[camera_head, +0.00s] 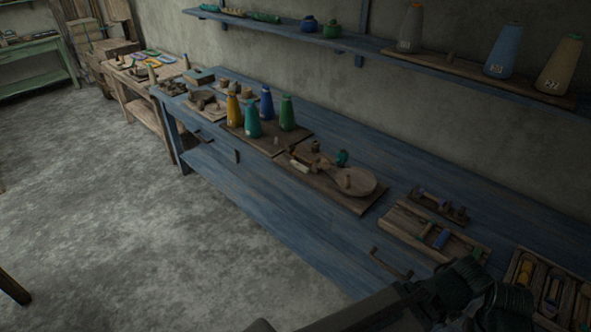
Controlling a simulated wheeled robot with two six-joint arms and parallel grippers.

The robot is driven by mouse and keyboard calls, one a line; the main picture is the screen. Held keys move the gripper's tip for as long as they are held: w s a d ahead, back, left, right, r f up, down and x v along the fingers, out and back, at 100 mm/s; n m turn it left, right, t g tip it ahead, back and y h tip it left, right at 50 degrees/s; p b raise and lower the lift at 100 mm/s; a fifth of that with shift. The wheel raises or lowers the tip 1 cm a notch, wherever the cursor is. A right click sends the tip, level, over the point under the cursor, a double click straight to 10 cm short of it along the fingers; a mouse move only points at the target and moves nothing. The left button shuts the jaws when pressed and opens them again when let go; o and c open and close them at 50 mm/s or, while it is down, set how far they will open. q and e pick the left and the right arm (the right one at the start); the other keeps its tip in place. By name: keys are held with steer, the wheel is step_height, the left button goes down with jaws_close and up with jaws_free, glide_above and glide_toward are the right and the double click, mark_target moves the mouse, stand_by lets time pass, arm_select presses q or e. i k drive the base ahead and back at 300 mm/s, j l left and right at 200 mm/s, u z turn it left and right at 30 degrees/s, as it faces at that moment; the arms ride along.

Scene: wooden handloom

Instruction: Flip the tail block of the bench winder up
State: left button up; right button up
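The bench winder (362,199) appears to be the wooden board on the blue bench with a round wooden disc (347,181) at its right end. Small wooden blocks (315,146) and a pale cylinder (298,166) are at its other end. I cannot tell which block is the tail block or whether it is up or down. A dark arm of mine, apparently the left, crosses the bottom right, well apart from the winder. Its wrist end (470,288) is dark, and its finger opening cannot be made out. My other gripper is not in view.
Several coloured cones (252,120) stand on a board left of the winder. Trays with small tools (434,228) lie to its right. A shelf (390,55) with large cones runs along the wall. Grey floor (130,230) is open in front of the bench.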

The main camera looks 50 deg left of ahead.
mark_target(289, 147)
steer(key=u, duration=1.35)
